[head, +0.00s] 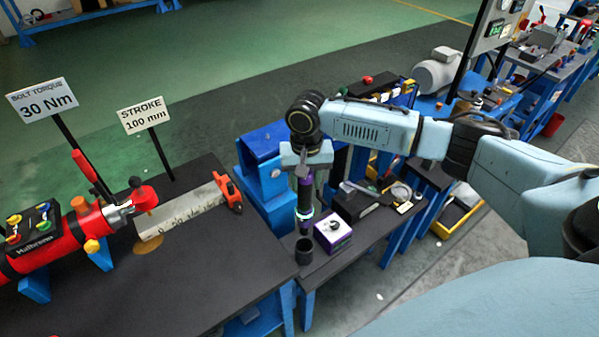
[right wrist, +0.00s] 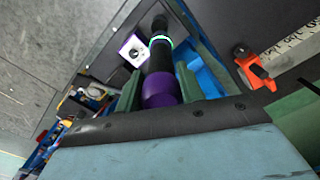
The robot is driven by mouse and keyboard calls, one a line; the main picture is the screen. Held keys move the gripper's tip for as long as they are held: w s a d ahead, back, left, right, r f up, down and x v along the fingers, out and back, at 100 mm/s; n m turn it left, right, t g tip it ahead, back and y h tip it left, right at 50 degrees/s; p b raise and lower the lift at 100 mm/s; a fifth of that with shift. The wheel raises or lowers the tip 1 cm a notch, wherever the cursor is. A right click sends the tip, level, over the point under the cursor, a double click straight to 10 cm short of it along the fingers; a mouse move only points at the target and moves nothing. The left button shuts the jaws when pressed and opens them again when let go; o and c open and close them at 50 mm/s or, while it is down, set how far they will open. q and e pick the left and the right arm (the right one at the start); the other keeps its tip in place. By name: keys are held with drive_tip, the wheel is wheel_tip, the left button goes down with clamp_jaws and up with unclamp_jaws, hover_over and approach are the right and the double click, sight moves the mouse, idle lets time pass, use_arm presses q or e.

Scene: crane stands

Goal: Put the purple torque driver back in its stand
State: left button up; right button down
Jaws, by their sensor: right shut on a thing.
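The purple torque driver (head: 304,197) hangs about upright from my right gripper (head: 306,168), tip down. It has a purple grip, a dark body and a bright white-green ring near its lower end. In the right wrist view the driver (right wrist: 160,75) lies between the fingers of my right gripper (right wrist: 158,92), which are shut on it. A small black cup-like stand (head: 304,250) is on the dark bench below the driver's tip. The stand (right wrist: 160,23) also shows just beyond the tip in the right wrist view; the exact gap is unclear. My left gripper is out of view.
A purple-and-white box (head: 332,234) with a dark round thing on top is close right of the stand. A black tray (head: 357,205) is behind it. At left are a red torque tool (head: 45,243), signs and a ruler (head: 180,212). The front of the left bench is clear.

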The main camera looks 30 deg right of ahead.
drive_tip(key=shift+s+r, duration=0.15)
drive_tip(key=shift+r+p, duration=0.15)
drive_tip(key=shift+p, duration=0.65)
drive_tip(key=shift+f+b, duration=0.45)
drive_tip(key=shift+f, duration=1.1)
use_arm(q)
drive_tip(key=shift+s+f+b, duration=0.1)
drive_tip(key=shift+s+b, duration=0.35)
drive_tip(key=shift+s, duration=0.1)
use_arm(e)
drive_tip(key=shift+f, duration=1.5)
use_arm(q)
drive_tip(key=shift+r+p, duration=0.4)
use_arm(e)
drive_tip(key=shift+n, duration=0.6)
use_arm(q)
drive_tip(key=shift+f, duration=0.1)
use_arm(e)
drive_tip(key=shift+f, duration=0.1)
